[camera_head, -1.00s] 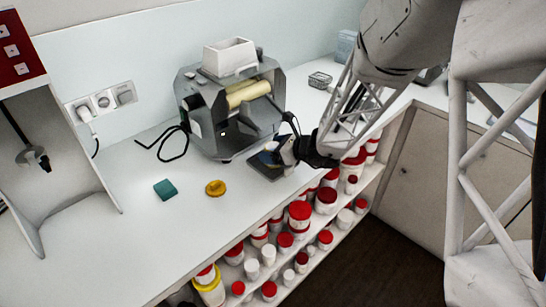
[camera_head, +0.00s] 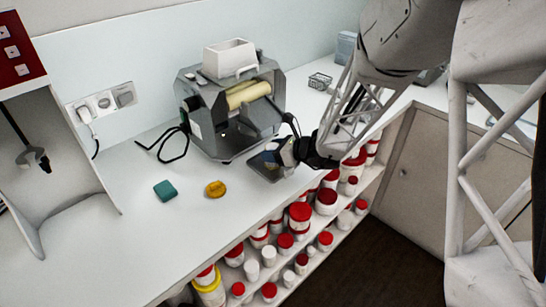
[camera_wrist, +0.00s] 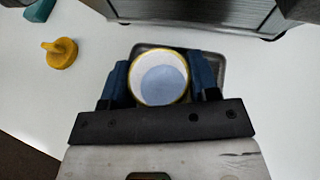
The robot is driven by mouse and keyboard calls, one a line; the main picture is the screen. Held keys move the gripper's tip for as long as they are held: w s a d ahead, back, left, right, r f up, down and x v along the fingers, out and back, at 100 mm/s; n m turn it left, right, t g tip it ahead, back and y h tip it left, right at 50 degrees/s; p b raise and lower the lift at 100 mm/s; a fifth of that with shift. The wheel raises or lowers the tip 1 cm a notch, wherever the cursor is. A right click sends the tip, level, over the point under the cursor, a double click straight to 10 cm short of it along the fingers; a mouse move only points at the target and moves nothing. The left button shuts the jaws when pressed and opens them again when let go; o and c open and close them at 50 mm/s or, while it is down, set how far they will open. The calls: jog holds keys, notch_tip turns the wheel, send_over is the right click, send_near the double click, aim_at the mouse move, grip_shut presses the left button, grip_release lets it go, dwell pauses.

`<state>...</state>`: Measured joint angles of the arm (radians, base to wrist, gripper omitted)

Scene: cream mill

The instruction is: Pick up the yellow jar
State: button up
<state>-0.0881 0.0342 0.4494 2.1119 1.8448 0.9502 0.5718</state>
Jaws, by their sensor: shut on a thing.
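The yellow jar (camera_wrist: 161,84) shows from above in the wrist view as an open, round white cup with a yellow rim and a pale bluish inside. My gripper (camera_wrist: 160,76) is shut on it, with one blue finger on each side. A dark shallow tray (camera_wrist: 213,60) lies beneath or behind the jar; I cannot tell whether the jar touches it. In the head view my gripper (camera_head: 278,155) is over the right side of the tray (camera_head: 262,168), in front of the mill, and the jar is mostly hidden there.
The grey mill (camera_head: 225,115) stands close behind my gripper. A yellow lid-like piece with a knob (camera_head: 215,189) and a green block (camera_head: 165,190) lie on the counter to the left. Several jars with red or white lids fill the shelf below the front edge.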

jog(key=shift+r, duration=0.15)
jog(key=shift+r, duration=0.8)
jog(key=shift+s+r, duration=0.1)
jog(key=shift+r, duration=0.85)
jog(key=s+d, duration=0.2)
jog(key=s, duration=0.5)
jog(key=s+d+r, duration=0.1)
jog(key=s+d, duration=0.1)
jog(key=s, duration=0.6)
jog(key=shift+d+r, duration=0.15)
jog(key=shift+d, duration=0.1)
jog(key=shift+s, duration=0.15)
jog(key=s+a, duration=0.2)
jog(key=s, duration=0.6)
jog(key=s+a, duration=0.3)
jog(key=s, duration=0.5)
jog(key=shift+s+a, duration=0.2)
jog(key=shift+a, duration=0.15)
jog(key=w+a, duration=0.2)
jog(key=w, duration=0.2)
jog(key=w+a+f, duration=0.1)
jog(key=w+a, duration=0.2)
jog(key=w, duration=0.2)
jog(key=w+a, duration=0.3)
jog(key=w, duration=0.1)
jog(key=shift+w+a+f, duration=0.1)
jog(key=shift+w+f, duration=0.25)
